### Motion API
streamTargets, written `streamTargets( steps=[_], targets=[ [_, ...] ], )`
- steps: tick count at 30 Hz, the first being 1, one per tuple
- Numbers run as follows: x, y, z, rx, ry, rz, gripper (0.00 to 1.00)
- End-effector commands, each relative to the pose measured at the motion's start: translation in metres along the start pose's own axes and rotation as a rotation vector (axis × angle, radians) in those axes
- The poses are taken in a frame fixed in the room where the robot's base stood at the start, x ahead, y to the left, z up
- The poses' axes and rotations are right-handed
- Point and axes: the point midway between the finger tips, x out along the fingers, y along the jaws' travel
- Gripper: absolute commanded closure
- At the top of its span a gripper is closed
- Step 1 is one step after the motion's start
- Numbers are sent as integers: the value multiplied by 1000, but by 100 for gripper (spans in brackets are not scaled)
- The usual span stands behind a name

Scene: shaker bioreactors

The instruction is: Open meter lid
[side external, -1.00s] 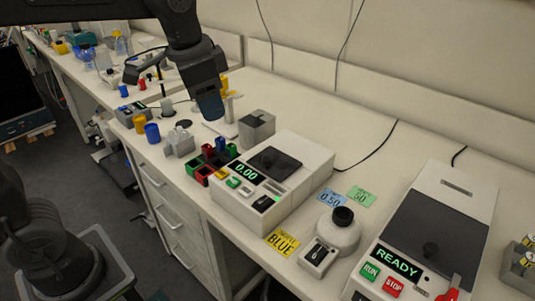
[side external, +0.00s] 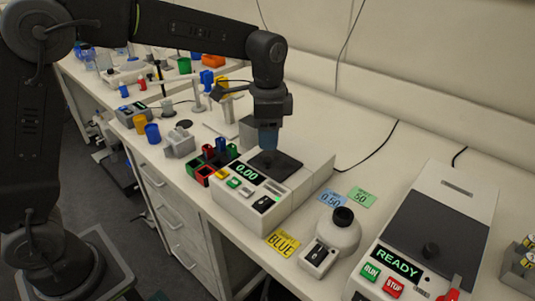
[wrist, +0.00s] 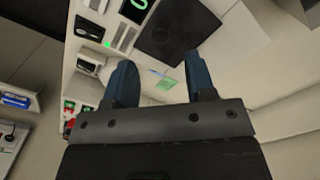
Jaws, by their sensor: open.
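The meter (side external: 238,208) is a white box with a green "0.00" display, and its dark flat lid (side external: 287,167) lies closed on top. I cannot tell whether the fingertips touch the lid.
A grey block (side external: 247,132) stands just behind the meter. Red, green and blue holders (side external: 215,160) stand at its left. A white round-topped device (side external: 335,233) and a larger "READY" machine (side external: 405,262) stand to the right. Blue and green cards (side external: 362,197) lie behind.

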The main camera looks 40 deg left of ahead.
Motion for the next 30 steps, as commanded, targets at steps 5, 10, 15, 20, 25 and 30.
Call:
streamTargets(
  steps=[5, 10, 15, 20, 25, 30],
  targets=[
    [34, 0, 1, -1, -3, 2, 50],
    [53, 0, 0, -1, -1, 1, 50],
    [60, 0, 0, -1, 1, 0, 50],
    [60, 0, 0, -1, 1, -1, 50],
    [60, 0, 0, -1, 1, -1, 58],
    [60, 0, 0, -1, 1, -1, 75]
  ],
)
